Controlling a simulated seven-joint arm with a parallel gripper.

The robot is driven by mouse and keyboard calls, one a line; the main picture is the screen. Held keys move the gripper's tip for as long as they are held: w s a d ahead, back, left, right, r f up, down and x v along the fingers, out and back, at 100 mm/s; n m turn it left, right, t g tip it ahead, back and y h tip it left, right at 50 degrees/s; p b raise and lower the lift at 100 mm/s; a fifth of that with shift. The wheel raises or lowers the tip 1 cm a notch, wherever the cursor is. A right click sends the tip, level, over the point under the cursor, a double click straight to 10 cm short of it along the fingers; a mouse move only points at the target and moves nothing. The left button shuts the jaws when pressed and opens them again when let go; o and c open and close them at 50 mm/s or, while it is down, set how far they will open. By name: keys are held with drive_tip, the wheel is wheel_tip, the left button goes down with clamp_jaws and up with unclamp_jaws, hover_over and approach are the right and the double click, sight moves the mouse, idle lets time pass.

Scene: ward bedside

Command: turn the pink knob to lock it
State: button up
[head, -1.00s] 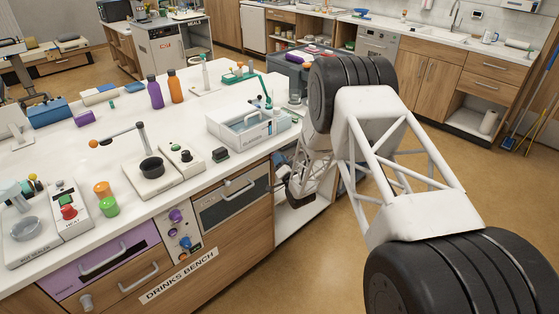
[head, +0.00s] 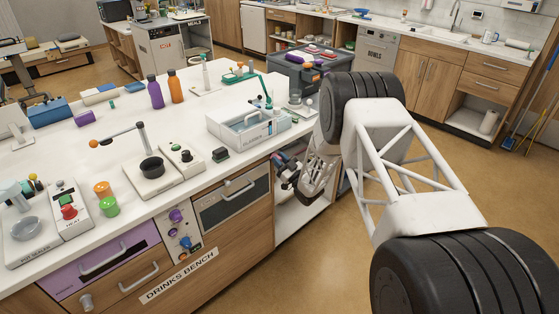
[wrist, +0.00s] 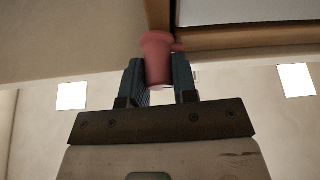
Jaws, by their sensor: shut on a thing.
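The pink knob (wrist: 156,56) shows at the top middle of the wrist view. It is flared at its upper end, with a small nub on its right side. My gripper (wrist: 159,80) has one dark finger on each side of it and is shut on it. In the head view my gripper (head: 283,168) is at the open compartment at the right end of the drinks bench. It is small and partly dark there, and I cannot make out the knob clearly. Whether the knob is turned to lock cannot be told.
The open compartment (head: 300,222) has a pale floor, with a drawer front (head: 232,202) to its left. A grey bin (head: 296,72) stands behind. Brown floor lies clear to the right.

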drive_tip(key=shift+n+g+y, duration=0.5)
drive_tip(key=shift+n+g, duration=0.1)
drive_tip(key=shift+n, duration=0.7)
drive_tip(key=o, duration=0.9)
drive_tip(key=shift+s, duration=0.1)
drive_tip(key=shift+v, duration=3.85)
drive_tip(key=shift+r, duration=0.1)
